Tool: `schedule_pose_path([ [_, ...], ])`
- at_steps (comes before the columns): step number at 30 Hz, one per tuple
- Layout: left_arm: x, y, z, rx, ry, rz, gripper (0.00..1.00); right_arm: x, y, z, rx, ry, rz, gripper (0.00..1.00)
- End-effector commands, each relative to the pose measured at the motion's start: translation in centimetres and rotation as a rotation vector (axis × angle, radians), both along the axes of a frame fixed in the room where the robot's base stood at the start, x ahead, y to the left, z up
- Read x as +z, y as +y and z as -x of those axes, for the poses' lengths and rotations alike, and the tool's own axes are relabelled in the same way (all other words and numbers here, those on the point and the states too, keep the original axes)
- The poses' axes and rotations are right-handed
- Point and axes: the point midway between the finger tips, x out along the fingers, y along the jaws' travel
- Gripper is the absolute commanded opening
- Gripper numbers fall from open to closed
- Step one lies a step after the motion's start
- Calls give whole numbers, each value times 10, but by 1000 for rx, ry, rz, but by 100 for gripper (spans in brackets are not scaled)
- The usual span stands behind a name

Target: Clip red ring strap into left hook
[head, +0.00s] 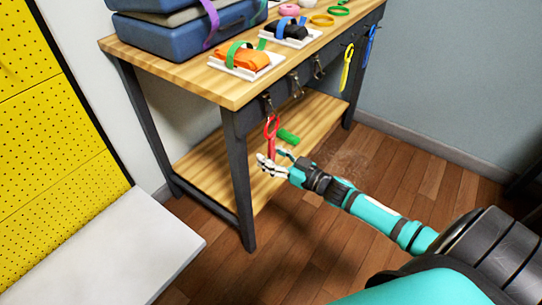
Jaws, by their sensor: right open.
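The red ring strap (271,128) hangs at the front left of the wooden table, just below the left hook (267,101). Its ring is at the top and its tail drops toward my right gripper. Whether the ring is in the hook is too small to tell. My right gripper (262,163) is open, with its fingers around or beside the lower end of the strap; I cannot tell if they touch it. My left gripper is not in view.
Two more hooks (296,86) sit along the table's front edge, with a yellow strap (346,68) and a blue strap (370,46) further right. Cases (180,32) and trays crowd the tabletop.

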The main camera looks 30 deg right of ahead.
Motion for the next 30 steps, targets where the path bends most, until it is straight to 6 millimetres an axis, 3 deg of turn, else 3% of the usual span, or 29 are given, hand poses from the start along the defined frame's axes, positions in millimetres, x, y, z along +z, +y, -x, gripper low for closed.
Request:
schedule_pose_path([
  [7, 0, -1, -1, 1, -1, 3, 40, -2, -6, 15, -1, 4, 1, 45],
  [21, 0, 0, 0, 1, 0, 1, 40, -1, -40, 98, 0, 3, 0, 45],
  [30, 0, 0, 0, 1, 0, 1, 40, 0, -46, 111, 0, 0, 0, 45],
])
